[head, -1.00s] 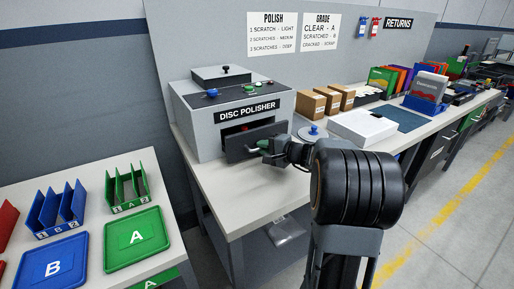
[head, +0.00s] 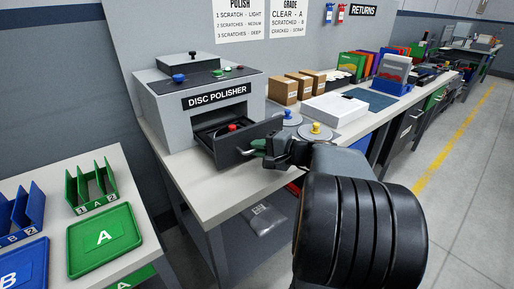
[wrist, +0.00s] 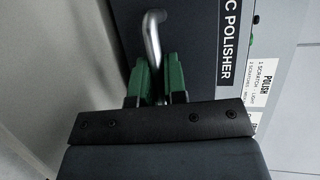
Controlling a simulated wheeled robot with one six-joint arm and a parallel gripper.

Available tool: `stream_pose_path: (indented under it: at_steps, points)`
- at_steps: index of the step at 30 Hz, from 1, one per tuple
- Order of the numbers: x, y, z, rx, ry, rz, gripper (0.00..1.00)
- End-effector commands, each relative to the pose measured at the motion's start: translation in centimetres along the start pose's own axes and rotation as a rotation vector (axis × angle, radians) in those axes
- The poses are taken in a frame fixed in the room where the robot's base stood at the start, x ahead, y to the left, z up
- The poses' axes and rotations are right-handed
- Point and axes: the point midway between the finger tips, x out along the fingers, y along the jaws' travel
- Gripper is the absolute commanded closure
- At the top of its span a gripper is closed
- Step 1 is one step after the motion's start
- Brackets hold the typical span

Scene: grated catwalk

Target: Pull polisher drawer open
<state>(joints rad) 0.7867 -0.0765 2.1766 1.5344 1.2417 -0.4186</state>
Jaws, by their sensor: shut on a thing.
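The disc polisher (head: 175,103) is a grey box on the bench, with a blue knob and green and red buttons on top. Its dark drawer (head: 248,141) stands pulled out of the front slot, with a red knob (head: 232,127) inside it. My gripper (head: 262,150) is at the drawer's front, its green fingers shut on the handle. In the wrist view, the silver bar handle (wrist: 153,38) runs down between the green fingers (wrist: 157,85). The drawer's floor is partly hidden by its front panel.
Discs with blue and yellow knobs (head: 316,131) lie right of the drawer, beside a white box (head: 335,108). Small cardboard boxes (head: 283,90) stand behind. A green tray A (head: 105,238) is on the left table. The floor right of the bench is clear.

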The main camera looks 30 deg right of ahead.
Motion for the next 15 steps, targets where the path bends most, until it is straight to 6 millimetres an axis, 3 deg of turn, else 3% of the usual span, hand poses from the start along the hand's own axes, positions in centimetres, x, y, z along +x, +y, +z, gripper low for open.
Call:
stream_pose_path:
  at_steps: [4,5,7,15]
  points:
    - [0.03,0.03,0.01,0.000,-0.002,0.001,1.00]
    - [0.03,0.03,0.01,0.000,-0.001,0.001,0.85]
    - [0.03,0.02,0.00,0.000,-0.001,0.000,0.78]
    - [-0.15,-0.02,-0.04,0.000,0.001,0.000,0.78]
